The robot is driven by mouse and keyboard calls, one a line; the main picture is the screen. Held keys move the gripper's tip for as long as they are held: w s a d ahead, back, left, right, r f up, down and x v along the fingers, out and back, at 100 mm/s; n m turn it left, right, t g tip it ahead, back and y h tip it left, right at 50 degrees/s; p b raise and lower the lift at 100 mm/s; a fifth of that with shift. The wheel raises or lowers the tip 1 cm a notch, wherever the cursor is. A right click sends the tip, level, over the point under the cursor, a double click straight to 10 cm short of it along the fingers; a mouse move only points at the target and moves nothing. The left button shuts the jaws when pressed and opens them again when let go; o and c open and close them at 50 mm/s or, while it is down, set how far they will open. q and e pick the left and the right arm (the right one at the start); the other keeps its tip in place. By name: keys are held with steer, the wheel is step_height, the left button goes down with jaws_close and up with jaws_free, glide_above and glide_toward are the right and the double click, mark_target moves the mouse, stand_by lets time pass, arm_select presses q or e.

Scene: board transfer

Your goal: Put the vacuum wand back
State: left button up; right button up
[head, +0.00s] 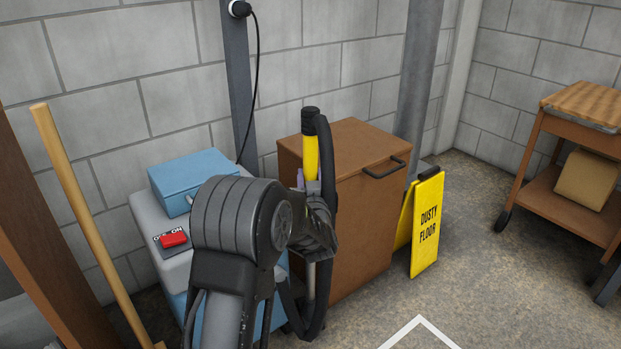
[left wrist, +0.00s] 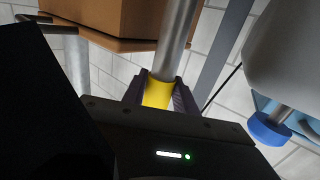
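The vacuum wand (head: 311,158) stands near upright in front of the brown cabinet, with a yellow grip, a black top and a black hose looping down beside it. My left gripper (head: 312,186) is at the yellow grip, partly hidden by my own arm. In the left wrist view, its purple fingers (left wrist: 160,93) press on both sides of the yellow part, and the metal tube (left wrist: 175,40) runs on past them. The vacuum (head: 160,229), grey and blue with a red switch, stands at left, partly behind my arm. The wand's lower end is mostly hidden. My right gripper is out of view.
The brown cabinet (head: 362,225) stands right behind the wand. A blue box (head: 185,178) sits on the vacuum. A yellow floor sign (head: 427,225) stands right of the cabinet, a wooden cart (head: 533,165) further right. A wooden pole (head: 85,205) leans at left. Floor at front right is clear.

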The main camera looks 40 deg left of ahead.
arm_select(q)
steer(key=o, duration=0.5)
steer(key=shift+r, duration=0.15)
steer(key=shift+s+d+p, duration=0.15)
steer(key=shift+p, duration=0.15)
steer(key=p+v, duration=0.3)
steer(key=v, duration=0.8)
steer(key=shift+s+d+p, duration=0.2)
steer(key=shift+s+p, duration=0.05)
steer(key=shift+p, duration=0.05)
